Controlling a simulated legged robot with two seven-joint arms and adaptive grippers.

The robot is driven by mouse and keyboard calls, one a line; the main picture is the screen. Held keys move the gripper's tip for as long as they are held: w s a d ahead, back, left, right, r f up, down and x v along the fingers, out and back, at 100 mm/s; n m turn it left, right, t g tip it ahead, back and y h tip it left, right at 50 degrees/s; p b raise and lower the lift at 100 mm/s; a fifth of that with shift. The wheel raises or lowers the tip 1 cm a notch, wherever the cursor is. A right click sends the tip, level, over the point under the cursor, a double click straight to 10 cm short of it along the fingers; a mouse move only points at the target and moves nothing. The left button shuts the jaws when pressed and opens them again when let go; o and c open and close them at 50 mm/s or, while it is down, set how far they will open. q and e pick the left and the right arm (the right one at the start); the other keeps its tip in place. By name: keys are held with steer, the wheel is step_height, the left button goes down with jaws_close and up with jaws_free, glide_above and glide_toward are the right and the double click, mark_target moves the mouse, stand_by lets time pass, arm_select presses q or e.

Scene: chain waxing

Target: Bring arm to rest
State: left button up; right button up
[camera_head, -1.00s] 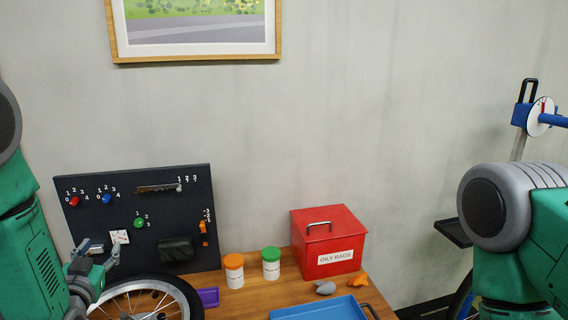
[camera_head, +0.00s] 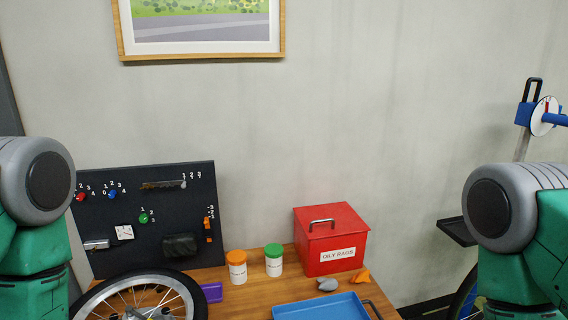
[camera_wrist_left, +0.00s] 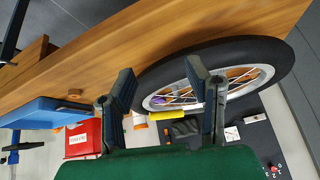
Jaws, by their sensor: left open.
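My left gripper (camera_wrist_left: 160,95) shows in the left wrist view with its two fingers spread apart and nothing between them. Behind the fingers lie the wooden bench (camera_wrist_left: 150,40) and a bicycle wheel (camera_wrist_left: 235,62).
On the bench (camera_head: 240,298) stand a red oily rags box (camera_head: 331,240), orange-lidded (camera_head: 237,268) and green-lidded (camera_head: 273,261) jars, a blue tray (camera_head: 320,309) and the wheel (camera_head: 140,300). Orange (camera_head: 361,275) and grey (camera_head: 327,285) items lie by the box.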

arm_select(q)
steer(key=s+d+f+g+h, duration=0.1)
steer(key=s+d+f+g, duration=0.15)
steer(key=s, duration=0.65)
steer(key=s+d+f+g, duration=0.1)
steer(key=s+g, duration=0.3)
steer(key=s, duration=0.5)
step_height(320, 180, down, 10)
steer(key=w+d+b, duration=0.1)
steer(key=w+b, duration=0.1)
steer(key=b, duration=0.8)
steer(key=shift+d+r+m+t, duration=0.15)
steer(key=shift+d+m+t, duration=0.1)
steer(key=shift+m+t, duration=0.15)
steer(key=shift+w, duration=0.1)
